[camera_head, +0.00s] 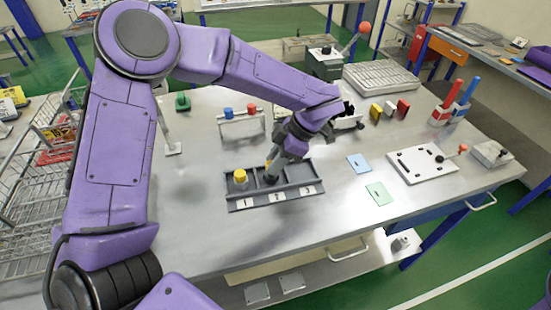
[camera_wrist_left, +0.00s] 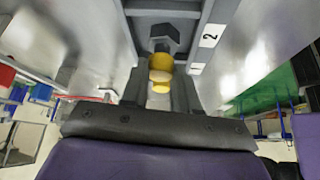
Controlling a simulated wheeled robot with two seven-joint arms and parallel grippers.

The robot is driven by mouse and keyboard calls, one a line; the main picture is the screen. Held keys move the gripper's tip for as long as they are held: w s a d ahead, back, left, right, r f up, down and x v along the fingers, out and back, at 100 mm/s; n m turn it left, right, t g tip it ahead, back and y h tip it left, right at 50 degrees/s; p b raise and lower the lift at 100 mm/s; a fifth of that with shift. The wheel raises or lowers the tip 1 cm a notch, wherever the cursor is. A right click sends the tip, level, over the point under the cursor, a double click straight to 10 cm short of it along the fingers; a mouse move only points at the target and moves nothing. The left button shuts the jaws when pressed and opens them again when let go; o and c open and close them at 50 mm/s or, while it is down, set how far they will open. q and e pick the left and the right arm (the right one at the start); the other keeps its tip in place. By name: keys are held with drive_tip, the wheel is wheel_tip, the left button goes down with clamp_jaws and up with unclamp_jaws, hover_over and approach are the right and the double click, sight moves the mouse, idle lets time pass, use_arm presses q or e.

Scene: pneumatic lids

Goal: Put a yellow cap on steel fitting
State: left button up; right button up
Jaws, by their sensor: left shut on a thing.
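My left gripper (camera_head: 270,172) is over the middle of a grey tray (camera_head: 238,206) with compartments labelled 1, 2 and 3. A dark grey hexagonal steel fitting (camera_wrist_left: 165,38) stands just beyond the cap, by label 2. The cap overlaps the fitting in that view, and I cannot tell whether they touch. The fingers partly hide compartment 2. My right gripper is not in view.
A rack with blue and red pieces (camera_head: 240,125) stands behind the tray. A blue card (camera_head: 359,163) and a green card (camera_head: 379,193) lie to the right, near a white plate (camera_head: 422,165). A wire basket (camera_head: 30,170) is at the left. The steel bench in front is clear.

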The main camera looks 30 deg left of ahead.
use_arm(q)
drive_tip(key=shift+f, duration=0.75)
idle(0.3)
drive_tip(key=o, duration=1.5)
drive_tip(key=shift+c, duration=0.2)
drive_tip(key=shift+r, duration=0.1)
wheel_tip(320, 180, up, 7)
drive_tip(key=p, duration=0.7)
drive_tip(key=shift+p, duration=0.3)
